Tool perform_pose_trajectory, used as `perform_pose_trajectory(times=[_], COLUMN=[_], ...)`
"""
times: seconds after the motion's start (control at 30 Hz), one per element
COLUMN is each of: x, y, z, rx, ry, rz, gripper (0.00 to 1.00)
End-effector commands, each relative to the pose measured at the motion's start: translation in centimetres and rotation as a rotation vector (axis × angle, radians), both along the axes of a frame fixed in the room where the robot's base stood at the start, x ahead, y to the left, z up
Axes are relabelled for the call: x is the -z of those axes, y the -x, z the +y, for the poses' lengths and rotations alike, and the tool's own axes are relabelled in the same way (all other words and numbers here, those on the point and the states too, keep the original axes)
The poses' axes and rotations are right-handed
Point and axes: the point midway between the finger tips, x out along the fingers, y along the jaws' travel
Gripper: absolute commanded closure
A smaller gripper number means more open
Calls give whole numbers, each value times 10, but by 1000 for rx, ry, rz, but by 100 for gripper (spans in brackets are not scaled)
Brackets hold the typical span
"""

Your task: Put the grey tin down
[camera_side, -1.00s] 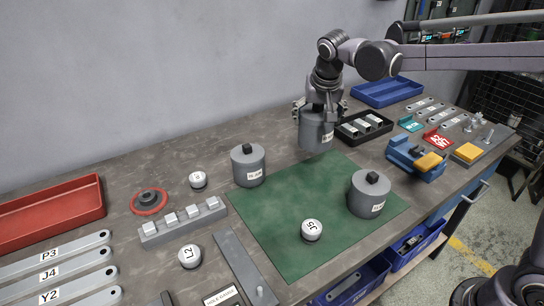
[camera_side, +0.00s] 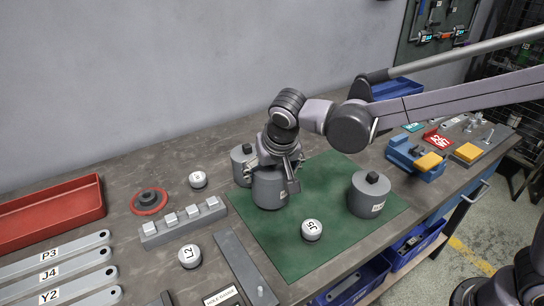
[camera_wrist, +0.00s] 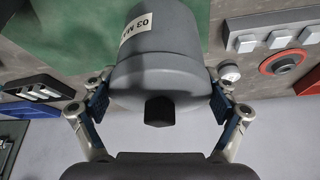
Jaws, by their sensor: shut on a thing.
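My gripper (camera_side: 274,168) is shut on a grey tin (camera_side: 269,190), with one finger on each side of its upper part. In the wrist view the tin (camera_wrist: 160,55) shows a white label and a dark knob between the fingers. In the side view it is upright over the left part of the green mat (camera_side: 330,180); I cannot tell whether its base touches the mat. A second grey tin (camera_side: 240,154) stands just behind it, partly hidden by the gripper. A third grey tin (camera_side: 366,199) stands on the mat's right part.
A white round piece marked J5 (camera_side: 312,230) sits on the mat to the right of the held tin. A grey block with several pegs (camera_side: 183,224) lies to the left. A blue vise-like fixture (camera_side: 410,155) stands at the right. The mat's middle is clear.

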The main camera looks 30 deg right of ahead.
Motion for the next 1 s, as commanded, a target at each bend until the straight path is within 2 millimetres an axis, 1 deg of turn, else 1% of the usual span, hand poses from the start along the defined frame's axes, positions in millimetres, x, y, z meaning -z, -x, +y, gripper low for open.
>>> perform_pose_trajectory(times=[0.03,0.1,0.23,0.33,0.5,0.6,1.0], x=[5,10,15,22,45,53,57], y=[-1,-2,-3,-3,-4,-3,-3], z=[9,17,24,25,25,25,25], rx=[-4,-2,0,1,1,1,1], ry=[1,0,0,0,0,0,0], rz=[-1,-1,0,0,0,-1,0], gripper=[74,74,74,74,74,74,74])
